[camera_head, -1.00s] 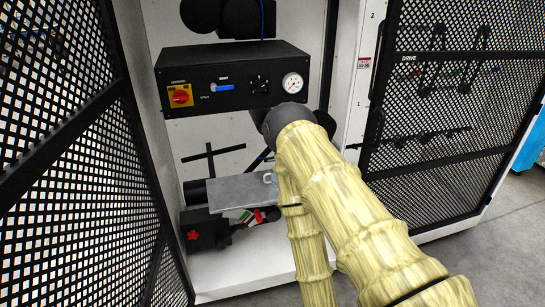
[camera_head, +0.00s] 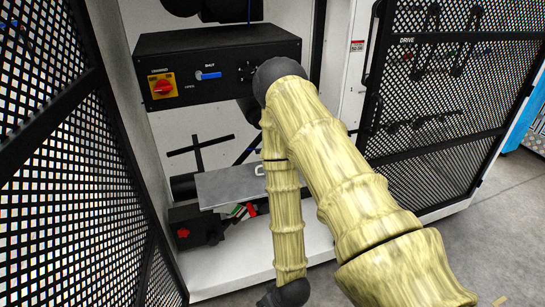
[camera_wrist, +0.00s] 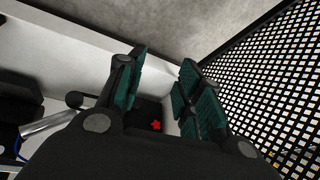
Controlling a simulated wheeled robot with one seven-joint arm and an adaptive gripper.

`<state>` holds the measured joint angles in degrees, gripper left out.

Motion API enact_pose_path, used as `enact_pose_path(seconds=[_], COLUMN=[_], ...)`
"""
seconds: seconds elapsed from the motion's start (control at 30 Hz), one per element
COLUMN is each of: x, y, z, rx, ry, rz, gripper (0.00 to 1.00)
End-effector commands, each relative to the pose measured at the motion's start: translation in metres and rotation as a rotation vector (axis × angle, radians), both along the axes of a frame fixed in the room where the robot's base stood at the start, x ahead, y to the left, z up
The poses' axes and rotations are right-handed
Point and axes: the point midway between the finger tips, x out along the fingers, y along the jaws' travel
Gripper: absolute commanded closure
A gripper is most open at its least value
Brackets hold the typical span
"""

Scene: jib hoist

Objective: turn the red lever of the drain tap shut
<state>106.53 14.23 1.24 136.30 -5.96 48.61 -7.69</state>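A small red part (camera_head: 250,209), which may be the red lever of the drain tap, shows low in the cabinet under a grey plate, beside green and white bits. A red star-shaped knob (camera_head: 183,233) sits on a black block to its left. In the wrist view a red star-shaped piece (camera_wrist: 156,125) shows beyond and between my fingers, against dark parts. My gripper (camera_wrist: 163,62) is open, with teal pads apart and nothing between them. In the head view my arm covers the space right of the red part, and my gripper is not visible there.
The grey plate (camera_head: 228,187) with a small handle juts out above the red part. A black control box (camera_head: 225,68) hangs higher up. Mesh doors stand at left (camera_head: 60,170) and right (camera_head: 440,90). The white cabinet floor (camera_head: 245,268) is mostly clear in front.

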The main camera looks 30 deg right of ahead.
Motion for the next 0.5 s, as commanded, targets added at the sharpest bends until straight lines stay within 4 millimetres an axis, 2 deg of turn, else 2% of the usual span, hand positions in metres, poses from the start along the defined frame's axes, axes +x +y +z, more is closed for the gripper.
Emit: enact_pose_path(seconds=[0.03,0.1,0.27,0.5], x=[0.021,0.047,0.103,0.177], y=[-0.005,-0.013,-0.033,-0.073], z=[0.002,0.009,0.030,0.074], rx=[0.007,0.013,0.015,-0.006], ry=[-0.054,-0.128,-0.291,-0.540], rz=[-0.009,-0.012,-0.022,-0.051], gripper=[0.64,0.64,0.64,0.64])
